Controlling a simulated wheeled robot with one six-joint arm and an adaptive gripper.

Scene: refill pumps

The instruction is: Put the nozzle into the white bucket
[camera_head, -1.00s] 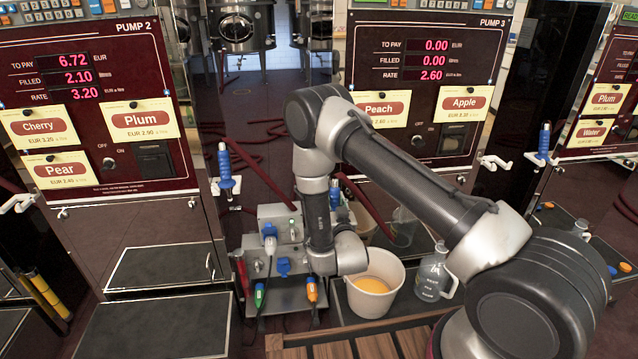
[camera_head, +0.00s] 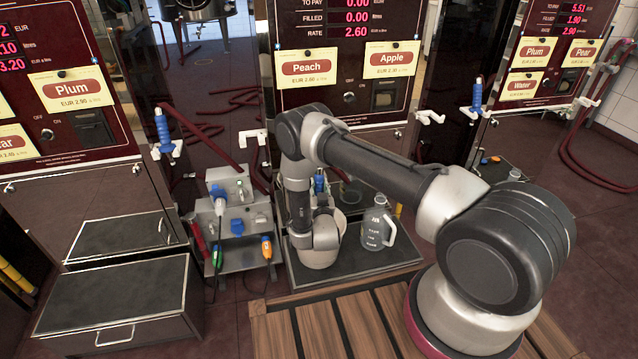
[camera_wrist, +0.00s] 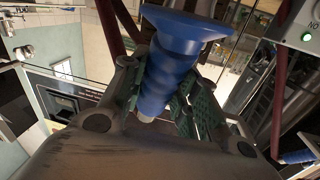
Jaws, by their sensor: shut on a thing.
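My gripper (camera_wrist: 163,92) is shut on a blue nozzle (camera_wrist: 180,62) in the wrist view; the green-grey finger pads press on both sides of its ribbed body, and its wide blue flange faces the top of the view. In the head view my arm hides most of the gripper, and a small blue part of the nozzle (camera_head: 319,184) shows just right of my forearm. The white bucket (camera_head: 314,259) stands on the dark platform, largely covered by my wrist, so its opening and contents are hidden. I cannot tell the nozzle's height over it.
A grey bottle (camera_head: 374,228) with a white handle stands right of the bucket. A grey connector box (camera_head: 232,240) with coloured plugs stands to its left. Other blue nozzles hang at left (camera_head: 163,130) and right (camera_head: 476,95). A wooden slatted deck (camera_head: 330,325) lies in front.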

